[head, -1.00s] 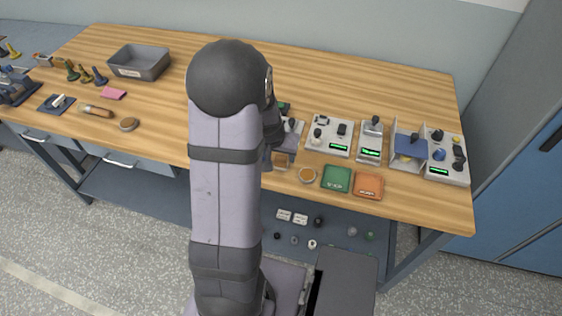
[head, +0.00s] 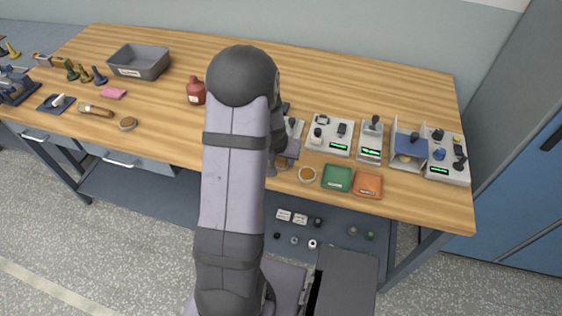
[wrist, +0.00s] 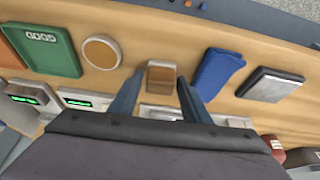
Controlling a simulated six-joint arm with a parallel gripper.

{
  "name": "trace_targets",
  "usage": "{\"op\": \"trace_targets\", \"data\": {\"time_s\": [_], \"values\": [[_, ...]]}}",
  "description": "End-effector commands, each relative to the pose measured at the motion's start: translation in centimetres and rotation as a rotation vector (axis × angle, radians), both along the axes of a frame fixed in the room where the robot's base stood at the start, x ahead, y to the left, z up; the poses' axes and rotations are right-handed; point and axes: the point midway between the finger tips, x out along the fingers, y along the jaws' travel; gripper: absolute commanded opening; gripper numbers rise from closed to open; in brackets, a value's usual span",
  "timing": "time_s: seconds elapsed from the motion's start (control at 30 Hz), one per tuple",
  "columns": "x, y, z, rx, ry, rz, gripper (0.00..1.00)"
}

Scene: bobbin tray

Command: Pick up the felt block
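A small tan-and-brown block (wrist: 161,76), which I take to be the felt block, sits near the bench's front edge in the wrist view. My gripper (wrist: 160,73) is open, with one dark finger on either side of the block in that view. I cannot tell whether the fingertips are down at the block's height or still above it, and I see no clear contact. In the head view my arm hides most of the block and the gripper.
Beside the block are a round tan-filled dish (wrist: 102,51), a green GOOD tray (wrist: 45,45), a folded blue cloth (wrist: 218,73) and a dark flat box (wrist: 270,84). An orange tray (head: 368,185) and devices (head: 331,134) stand to the right. A red bottle (head: 196,91) stands behind.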

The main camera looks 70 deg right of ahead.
Motion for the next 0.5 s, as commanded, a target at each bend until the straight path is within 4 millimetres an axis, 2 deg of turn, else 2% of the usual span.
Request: {"op": "trace_targets", "data": {"time_s": [0.03, 0.1, 0.37, 0.5], "values": [[0.00, 0.01, 0.01, 0.000, 0.000, 0.000, 0.30], [0.00, 0.02, 0.01, 0.000, 0.000, 0.000, 0.13], [0.00, 0.02, 0.06, 0.000, 0.000, 0.000, 0.12], [-0.01, 0.00, 0.71, -0.001, 0.000, 0.000, 0.12]]}}
